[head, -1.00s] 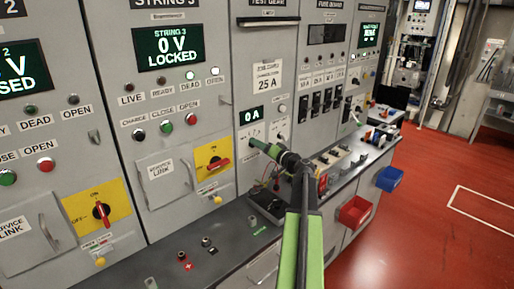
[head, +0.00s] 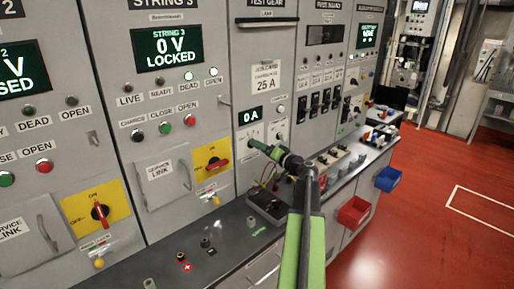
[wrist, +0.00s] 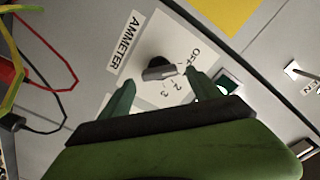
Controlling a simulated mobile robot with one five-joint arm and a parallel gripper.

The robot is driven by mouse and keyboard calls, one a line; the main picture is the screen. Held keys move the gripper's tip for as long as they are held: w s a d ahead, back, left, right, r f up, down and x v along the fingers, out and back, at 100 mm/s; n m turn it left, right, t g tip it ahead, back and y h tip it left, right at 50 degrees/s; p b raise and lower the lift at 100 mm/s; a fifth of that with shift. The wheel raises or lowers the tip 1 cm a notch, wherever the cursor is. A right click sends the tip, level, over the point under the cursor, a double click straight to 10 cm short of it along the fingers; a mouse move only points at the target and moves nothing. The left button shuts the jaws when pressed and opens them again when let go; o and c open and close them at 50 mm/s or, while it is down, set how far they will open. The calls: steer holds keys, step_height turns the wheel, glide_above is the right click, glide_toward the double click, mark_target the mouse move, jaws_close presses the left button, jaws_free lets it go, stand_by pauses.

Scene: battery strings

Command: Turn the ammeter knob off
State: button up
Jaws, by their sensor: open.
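The ammeter knob (wrist: 159,68) is a dark round knob with a grey bar handle, on a white plate marked AMMETER (wrist: 123,42) in the wrist view. Its bar lies roughly across the picture, with its right end just below the OFF mark (wrist: 194,56); the 2 and 3 marks are lower. I cannot tell exactly which mark it points to. My gripper (wrist: 158,87) is open, its green fingers on either side of the knob; contact cannot be made out. In the head view my gripper (head: 256,146) is at the panel below the 0 A display (head: 250,115), hiding the knob.
A grey counter (head: 225,235) runs below the cabinets, with a black device (head: 266,205) and wires under my gripper. Red (head: 354,211) and blue (head: 388,179) bins hang at its front. Red and black wires (wrist: 62,85) show left in the wrist view. The red floor at right is clear.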

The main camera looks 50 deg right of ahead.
steer(key=s+a, duration=0.1)
steer(key=s, duration=1.4)
steer(key=shift+s, duration=0.25)
steer(key=shift+a, duration=0.1)
